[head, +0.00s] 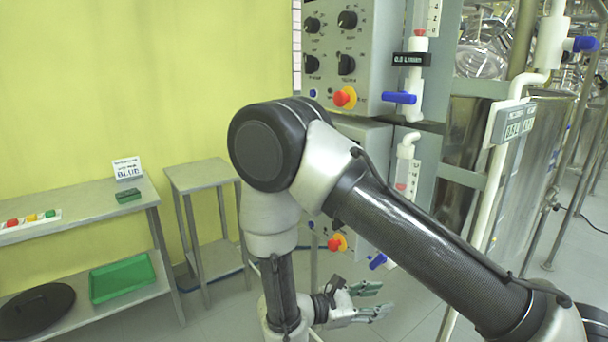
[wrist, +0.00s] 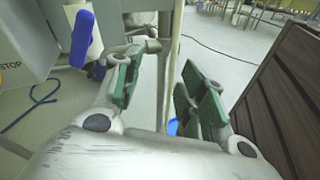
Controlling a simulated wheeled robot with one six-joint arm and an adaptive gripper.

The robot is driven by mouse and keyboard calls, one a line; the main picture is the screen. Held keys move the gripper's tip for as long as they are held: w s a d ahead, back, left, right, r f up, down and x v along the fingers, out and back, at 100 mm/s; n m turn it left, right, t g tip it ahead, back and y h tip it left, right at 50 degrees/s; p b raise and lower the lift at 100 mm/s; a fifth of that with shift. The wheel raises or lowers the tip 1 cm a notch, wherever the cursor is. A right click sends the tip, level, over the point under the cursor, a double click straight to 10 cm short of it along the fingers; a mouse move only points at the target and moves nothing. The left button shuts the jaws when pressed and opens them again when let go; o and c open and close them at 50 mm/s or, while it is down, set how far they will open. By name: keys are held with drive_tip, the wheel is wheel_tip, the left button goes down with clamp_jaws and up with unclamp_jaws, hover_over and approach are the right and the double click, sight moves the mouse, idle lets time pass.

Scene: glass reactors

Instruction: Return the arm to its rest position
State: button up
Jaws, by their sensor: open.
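My arm crosses the middle and right of the head view, bent at a dark round joint, with its lower links hanging down in front of the control panels. My gripper (head: 378,300) is low in the head view, pointing right, open and empty. In the wrist view my gripper (wrist: 160,95) shows its two green-padded fingers spread apart, with floor and a pale upright pipe between and beyond them. Nothing is held. Part of the wrist is hidden behind the arm in the head view.
A control panel (head: 345,45) with knobs and a red stop button (head: 344,97) stands behind my arm. A blue valve handle (wrist: 82,38) is near the left finger. A steel table (head: 85,208) holds a green tray (head: 122,277) on its lower shelf. A small stand (head: 200,178) is beside it.

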drive_tip(key=s+d+r+m+y, duration=0.4)
drive_tip(key=d+r+m+y, duration=0.1)
drive_tip(key=r, duration=0.4)
drive_tip(key=s+d+r+m+y, duration=0.5)
drive_tip(key=d+r+m, duration=0.2)
drive_tip(key=r, duration=0.3)
drive_tip(key=s+d+r+m+y, duration=0.4)
drive_tip(key=d+r+m+y, duration=0.1)
drive_tip(key=r, duration=0.5)
drive_tip(key=shift+s+d+m+g, duration=0.25)
drive_tip(key=shift+d+m+g, duration=0.05)
drive_tip(key=shift+d+m, duration=0.6)
